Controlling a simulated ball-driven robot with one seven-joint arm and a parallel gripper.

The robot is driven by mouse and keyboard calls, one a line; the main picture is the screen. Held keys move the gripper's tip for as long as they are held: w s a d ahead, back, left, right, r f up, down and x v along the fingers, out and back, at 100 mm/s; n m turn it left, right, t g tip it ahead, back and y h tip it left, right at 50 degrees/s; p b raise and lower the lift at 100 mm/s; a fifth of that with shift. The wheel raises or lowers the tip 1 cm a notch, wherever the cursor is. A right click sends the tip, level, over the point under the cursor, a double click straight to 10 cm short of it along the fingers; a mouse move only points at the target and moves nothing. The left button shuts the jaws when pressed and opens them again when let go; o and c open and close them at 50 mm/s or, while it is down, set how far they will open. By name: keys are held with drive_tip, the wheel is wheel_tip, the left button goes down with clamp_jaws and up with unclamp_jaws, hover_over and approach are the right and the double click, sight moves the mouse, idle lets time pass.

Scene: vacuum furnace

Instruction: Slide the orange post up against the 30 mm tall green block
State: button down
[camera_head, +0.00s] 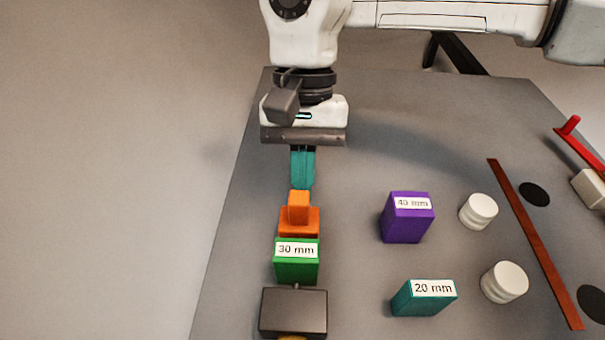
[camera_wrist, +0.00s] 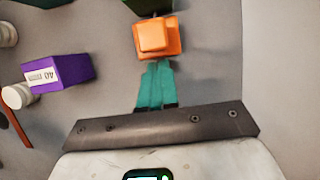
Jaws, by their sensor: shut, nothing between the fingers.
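The orange post (camera_head: 299,207) has a square base and a narrower upright top. It stands just behind the green block (camera_head: 296,265) labelled 30 mm; in the head view their outlines meet, and I cannot tell if they touch. My gripper (camera_head: 302,184) has teal fingers, shut and empty, pointing down on the far side of the post. In the wrist view the fingertips (camera_wrist: 157,64) are right by the base of the orange post (camera_wrist: 158,38); I cannot tell if they touch it. A dark green edge (camera_wrist: 149,6) of the block shows beyond the post.
A dark box (camera_head: 293,312) stands in front of the green block. A purple 40 mm block (camera_head: 406,219), a teal 20 mm block (camera_head: 423,298) and white round pieces (camera_head: 478,211) stand to the right. A brown strip (camera_head: 535,240) lies farther right. The table's left edge is near.

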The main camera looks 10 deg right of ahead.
sight(302, 194)
drive_tip(key=shift+s, duration=0.1)
drive_tip(key=shift+s+a, duration=0.15)
drive_tip(key=shift+s, duration=0.7)
drive_tip(key=shift+s+a, duration=0.15)
drive_tip(key=shift+s, duration=0.65)
